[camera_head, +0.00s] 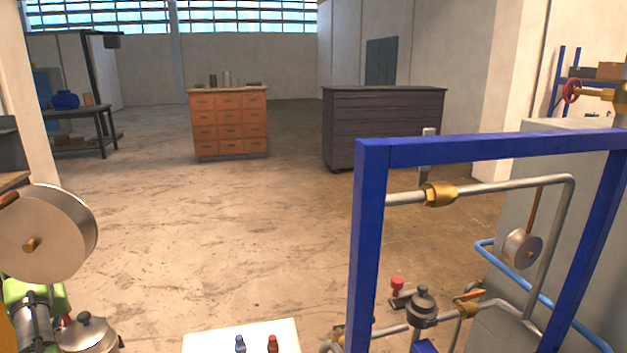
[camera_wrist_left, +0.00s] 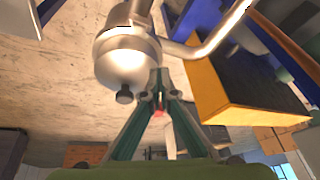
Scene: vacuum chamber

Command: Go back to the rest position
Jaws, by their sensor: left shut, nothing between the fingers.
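My left gripper (camera_wrist_left: 158,84) shows in the left wrist view, its two dark green fingers meeting at the tips with nothing held between them. A rounded metal vessel (camera_wrist_left: 128,62) with a small dark knob is close in front of the fingertips, slightly left of them; I cannot tell whether they touch. In the head view, green and grey parts show at the lower left edge, beside a domed metal piece (camera_head: 86,336) with a knob. The fingertips are not clear there. My right gripper is in neither view.
A blue frame (camera_head: 368,240) with pipes and valves stands at the right. A round metal disc (camera_head: 50,236) is at the left. A white surface (camera_head: 205,342) holds a blue and a red small item. An orange drawer cabinet (camera_head: 230,122) and dark cabinet (camera_head: 375,128) stand behind open floor.

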